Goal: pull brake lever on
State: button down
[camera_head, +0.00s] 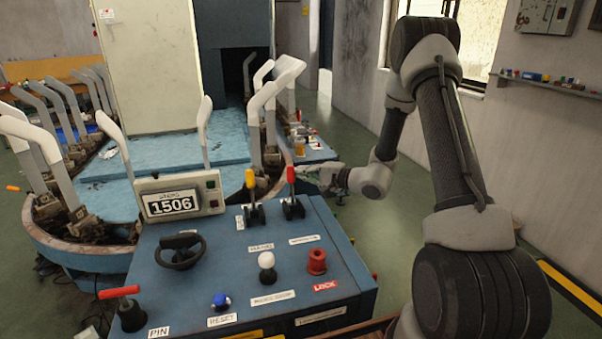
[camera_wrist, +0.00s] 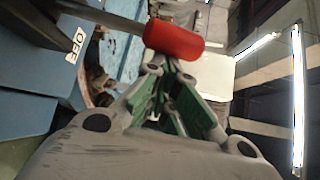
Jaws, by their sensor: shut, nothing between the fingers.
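A red-handled lever (camera_head: 291,175) stands nearly upright at the back right of the blue control console (camera_head: 190,255). A yellow-handled lever (camera_head: 250,180) stands to its left. I cannot read which label names the brake. My gripper (camera_head: 308,173) is just to the right of the red handle, shut and empty. In the wrist view the red handle (camera_wrist: 174,40) and its metal shaft (camera_wrist: 100,15) lie across the front of the closed fingertips (camera_wrist: 163,68). The handle is very close to the fingertips; I cannot tell whether they touch. It is not between the fingers.
The console also bears a 1506 counter (camera_head: 180,198), a black handwheel (camera_head: 182,250), a white knob (camera_head: 267,262), a red button (camera_head: 316,262) and a blue knob (camera_head: 221,300). An OFF label (camera_wrist: 74,44) shows beside the lever. White sock forms stand behind.

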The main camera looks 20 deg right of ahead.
jog(key=shift+s+r+n+t+y, duration=0.1)
jog(key=shift+s+n+t+y, duration=0.25)
jog(key=shift+s, duration=0.7)
jog(key=shift+s+r+n+t+y, duration=0.1)
jog(key=shift+s+n+t+y, duration=0.25)
jog(key=shift+s, duration=0.65)
jog(key=shift+s+n+t+y, duration=0.2)
jog(key=shift+s+n, duration=0.3)
jog(key=shift+s, duration=0.55)
jog(key=shift+s+f, duration=0.1)
jog(key=s+d+f, duration=0.1)
jog(key=s+d, duration=0.2)
jog(key=d, duration=0.5)
jog(key=shift+s+d, duration=0.15)
jog(key=shift+d, duration=0.25)
